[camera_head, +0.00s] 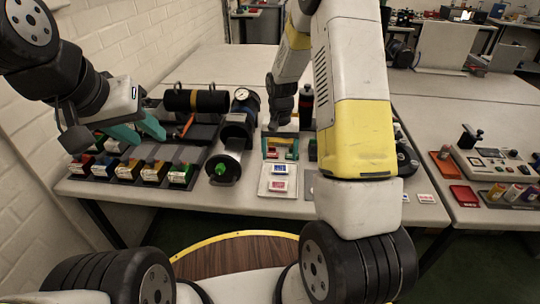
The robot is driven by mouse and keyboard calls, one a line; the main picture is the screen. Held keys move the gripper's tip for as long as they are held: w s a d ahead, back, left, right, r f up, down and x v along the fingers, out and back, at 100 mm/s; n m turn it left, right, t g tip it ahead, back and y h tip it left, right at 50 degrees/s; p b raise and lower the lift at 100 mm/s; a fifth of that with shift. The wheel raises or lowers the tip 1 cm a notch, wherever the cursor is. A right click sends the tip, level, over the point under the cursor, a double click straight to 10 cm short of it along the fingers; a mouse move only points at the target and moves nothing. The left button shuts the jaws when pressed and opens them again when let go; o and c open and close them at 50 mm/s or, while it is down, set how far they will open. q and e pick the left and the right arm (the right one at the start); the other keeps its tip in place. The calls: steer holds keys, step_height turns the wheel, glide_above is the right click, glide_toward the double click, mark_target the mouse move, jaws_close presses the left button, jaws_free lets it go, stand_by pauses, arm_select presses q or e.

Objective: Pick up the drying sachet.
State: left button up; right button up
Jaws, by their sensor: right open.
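Small white sachets lie in a pale tray (262,190) on the table. One is a blue-marked sachet (280,169), and nearer me is a red-marked sachet (279,186). Another red-marked item (272,153) shows at the tray's far end, partly hidden by my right gripper (280,156). That gripper points down over the far end of the tray, with its teal fingers apart; I cannot tell whether they touch anything. My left gripper (150,138) is open and empty above the coloured boxes at the left. Which sachet is the drying one cannot be told from the labels.
Several coloured boxes (153,172) stand in a rack at the left. A dark cylinder with a green knob (221,169) and a gauge (241,94) stand left of the tray. My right arm hides part of the table.

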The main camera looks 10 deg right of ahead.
mark_target(280, 168)
steer(key=f, duration=0.5)
steer(key=shift+d+f, duration=0.2)
steer(key=shift+f, duration=0.05)
steer(key=c, duration=1.4)
steer(key=shift+r, duration=0.1)
steer(key=shift+c, duration=0.2)
